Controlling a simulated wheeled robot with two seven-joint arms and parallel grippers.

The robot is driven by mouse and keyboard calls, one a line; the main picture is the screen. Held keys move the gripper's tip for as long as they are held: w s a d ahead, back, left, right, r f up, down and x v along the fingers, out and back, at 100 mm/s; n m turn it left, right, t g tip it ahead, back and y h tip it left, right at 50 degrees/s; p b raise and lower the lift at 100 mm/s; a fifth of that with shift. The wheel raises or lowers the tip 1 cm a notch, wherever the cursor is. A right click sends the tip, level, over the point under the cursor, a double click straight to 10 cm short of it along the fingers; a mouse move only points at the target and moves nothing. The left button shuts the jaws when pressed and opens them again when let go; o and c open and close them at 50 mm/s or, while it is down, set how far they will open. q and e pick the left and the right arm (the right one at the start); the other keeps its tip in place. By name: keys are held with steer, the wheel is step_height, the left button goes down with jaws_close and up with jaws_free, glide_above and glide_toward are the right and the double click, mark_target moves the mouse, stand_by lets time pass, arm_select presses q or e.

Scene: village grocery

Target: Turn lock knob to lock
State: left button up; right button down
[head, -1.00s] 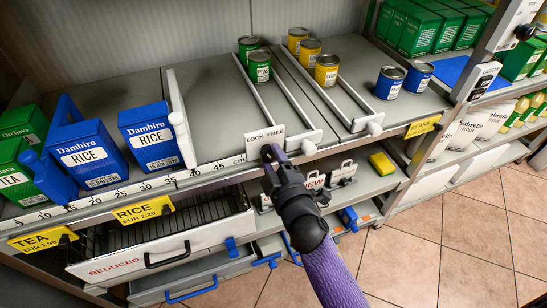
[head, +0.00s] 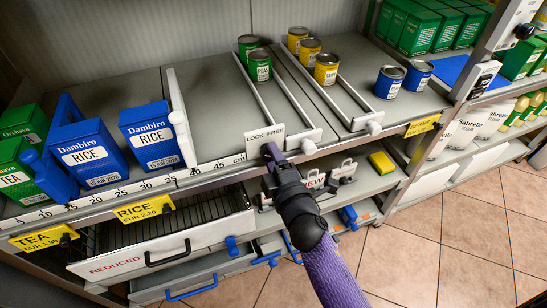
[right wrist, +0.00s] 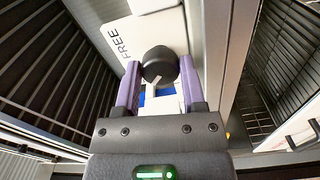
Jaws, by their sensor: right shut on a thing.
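The black round lock knob (right wrist: 158,64) is between the two purple fingers of my right gripper (right wrist: 160,78) in the right wrist view. The fingers are closed on its sides. A pale pointer mark shows on the knob, directed down and slightly left. A white plate with the word FREE (right wrist: 125,42) lies beside it. In the head view the LOCK FREE plate (head: 265,137) sits on the shelf's front edge, with my right gripper (head: 270,152) just below it, hiding the knob. My left gripper is out of view.
Cans (head: 259,66) stand in lanes with white dividers behind the plate. Blue rice boxes (head: 88,153) stand at left. A wire drawer marked REDUCED (head: 120,262) is at lower left, and hooks and a yellow pack (head: 381,163) are at lower right. Tiled floor (head: 430,240) is clear.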

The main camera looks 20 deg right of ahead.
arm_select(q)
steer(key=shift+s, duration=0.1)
arm_select(e)
steer(key=c, duration=0.6)
jaws_free()
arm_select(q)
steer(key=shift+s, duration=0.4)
arm_select(e)
steer(key=o, duration=0.4)
steer(key=shift+o, duration=0.2)
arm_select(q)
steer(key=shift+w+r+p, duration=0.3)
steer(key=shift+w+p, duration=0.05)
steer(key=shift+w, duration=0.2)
arm_select(e)
steer(key=s, duration=1)
steer(key=shift+d, duration=0.15)
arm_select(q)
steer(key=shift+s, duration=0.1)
